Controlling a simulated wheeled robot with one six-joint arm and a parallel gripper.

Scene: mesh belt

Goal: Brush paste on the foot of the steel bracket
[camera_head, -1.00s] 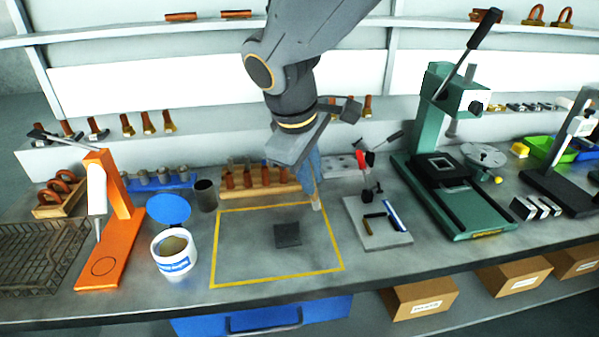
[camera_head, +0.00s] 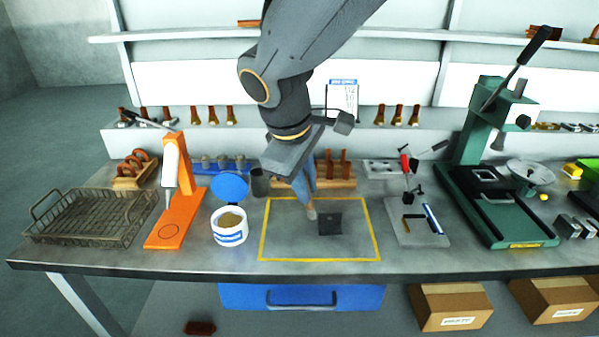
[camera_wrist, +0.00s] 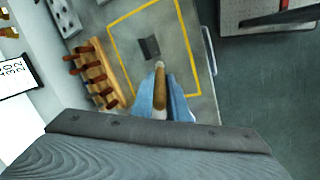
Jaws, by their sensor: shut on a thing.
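The steel bracket (camera_head: 330,223) is a small dark grey piece lying inside the yellow outline on the bench; it also shows in the wrist view (camera_wrist: 150,47). My gripper (camera_head: 303,184) has blue fingers and is shut on a brush, whose pale tip (camera_head: 312,214) points down at the bracket's left edge. In the wrist view the brush's brown handle (camera_wrist: 160,92) sits between the fingers (camera_wrist: 160,105). I cannot tell whether the tip touches the bracket. The paste tub (camera_head: 229,227), white with a blue label, stands open at the left, its blue lid (camera_head: 229,187) raised.
An orange stand (camera_head: 178,215) and a wire basket (camera_head: 92,218) are left of the tub. A wooden rack of brown-handled pieces (camera_head: 335,172) stands behind the outline. A grey plate with small tools (camera_head: 415,234) and a green press (camera_head: 490,205) are at right.

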